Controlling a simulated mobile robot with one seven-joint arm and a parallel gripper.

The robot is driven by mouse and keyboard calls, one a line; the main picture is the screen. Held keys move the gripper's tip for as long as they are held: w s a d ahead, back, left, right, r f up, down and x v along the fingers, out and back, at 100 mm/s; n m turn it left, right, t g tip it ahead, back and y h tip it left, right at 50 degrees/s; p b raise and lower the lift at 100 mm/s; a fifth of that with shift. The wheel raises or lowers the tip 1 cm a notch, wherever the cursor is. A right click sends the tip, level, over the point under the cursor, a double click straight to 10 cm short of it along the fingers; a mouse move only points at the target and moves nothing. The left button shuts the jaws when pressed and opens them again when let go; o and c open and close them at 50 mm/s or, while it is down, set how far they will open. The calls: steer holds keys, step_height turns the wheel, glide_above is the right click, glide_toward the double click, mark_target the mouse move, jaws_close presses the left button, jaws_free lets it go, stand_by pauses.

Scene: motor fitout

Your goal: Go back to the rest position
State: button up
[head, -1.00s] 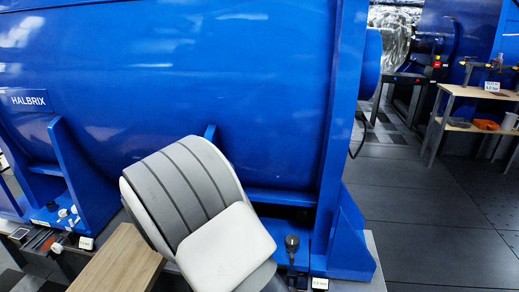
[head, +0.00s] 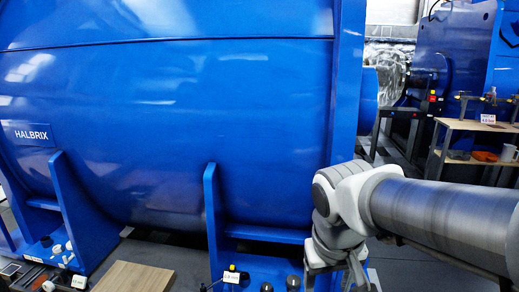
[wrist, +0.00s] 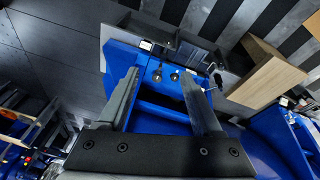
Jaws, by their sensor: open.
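My gripper (wrist: 160,88) is open and empty in the wrist view, its two grey fingers wide apart above the blue motor foot. In the head view my arm reaches in from the right, and the gripper end (head: 338,270) points down beside the motor's right support, partly cut off by the lower edge. The big blue motor housing (head: 270,120) with the HALBRIX plate (head: 28,134) fills most of the head view. Two dark round-topped pieces (wrist: 174,76) stand on the blue foot, between the fingers in the wrist view.
A wooden block (head: 133,277) stands at the lower front and shows in the wrist view (wrist: 265,75). White small parts (head: 60,248) lie on the left foot. A shelf table (head: 470,124) stands at the back right. Open dark floor (wrist: 55,45) lies left in the wrist view.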

steer(key=s+d+r+m+t+y, duration=0.1)
steer(key=s+d+r+t, duration=0.15)
steer(key=s, duration=0.45)
step_height(320, 180, up, 29)
steer(key=p, duration=2.8)
steer(key=shift+f, duration=0.15)
